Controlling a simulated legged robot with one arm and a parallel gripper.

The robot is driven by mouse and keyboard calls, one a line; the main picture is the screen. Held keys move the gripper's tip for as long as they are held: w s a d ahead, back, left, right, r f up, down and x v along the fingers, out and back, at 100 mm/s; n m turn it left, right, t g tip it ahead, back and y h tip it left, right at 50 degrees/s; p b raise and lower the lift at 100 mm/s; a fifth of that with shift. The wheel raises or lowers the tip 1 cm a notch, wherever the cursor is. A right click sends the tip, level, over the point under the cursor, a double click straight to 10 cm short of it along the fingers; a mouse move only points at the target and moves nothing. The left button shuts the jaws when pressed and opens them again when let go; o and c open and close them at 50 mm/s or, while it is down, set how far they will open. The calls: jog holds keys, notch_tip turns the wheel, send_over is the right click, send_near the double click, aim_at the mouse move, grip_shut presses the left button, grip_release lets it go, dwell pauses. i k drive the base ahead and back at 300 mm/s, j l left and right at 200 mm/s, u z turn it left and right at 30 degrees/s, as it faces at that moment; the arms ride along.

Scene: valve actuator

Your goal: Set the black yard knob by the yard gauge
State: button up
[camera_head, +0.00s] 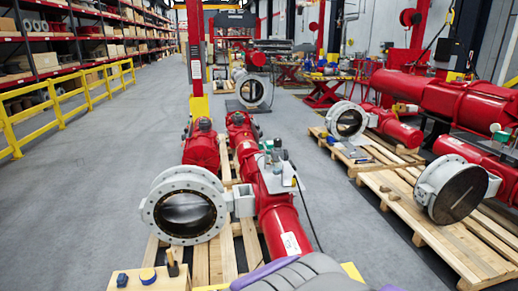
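I cannot make out a clear gauge dial or say for sure which part is the yard knob. A small dark upright piece (172,263) with a tan tip stands on a wooden box (182,283) at the bottom left. Small dark fittings (277,143) sit on top of the nearest red valve actuator (283,230), beside a grey-white bracket (280,180). A white flanged valve (150,213) is joined to its left side. My gripper is not recognizable in view. A grey ribbed shape with purple edges fills the bottom middle and hides part of the actuator's near end.
A blue cap (148,276) and a dark blue piece (122,280) lie on the box. More valves and red actuators rest on a pallet (410,200) at right. A yellow rail (62,105) fronts shelving at left. Grey floor (90,190) is clear at left.

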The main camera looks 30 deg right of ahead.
aim_at(277, 141)
jog(key=z, duration=0.65)
jog(key=l+z, duration=0.35)
jog(key=i+l+z, duration=0.15)
jog(key=l+z, duration=0.2)
jog(key=l, duration=0.15)
jog(key=i+l+z, duration=0.4)
jog(key=l+z, duration=0.25)
jog(key=i+l+z, duration=0.6)
jog(key=i, duration=0.3)
jog(key=i+l+z, duration=0.3)
jog(key=i, duration=0.2)
jog(key=i+j+u, duration=0.1)
jog(key=i+u, duration=0.65)
jog(key=u, duration=0.2)
jog(key=i+l+u, duration=0.25)
jog(key=u, duration=0.2)
jog(key=i+j+u, duration=0.15)
jog(key=i+u, duration=0.35)
jog(key=i, duration=0.35)
jog(key=i+l+u, duration=0.15)
jog(key=i+u, duration=0.35)
jog(key=i, duration=0.3)
jog(key=i+u, duration=0.45)
jog(key=i+l+u, duration=0.15)
jog(key=u, duration=0.3)
jog(key=i+l+u, duration=0.3)
jog(key=u, duration=0.15)
jog(key=i+l+u, duration=0.7)
jog(key=l+u, duration=0.25)
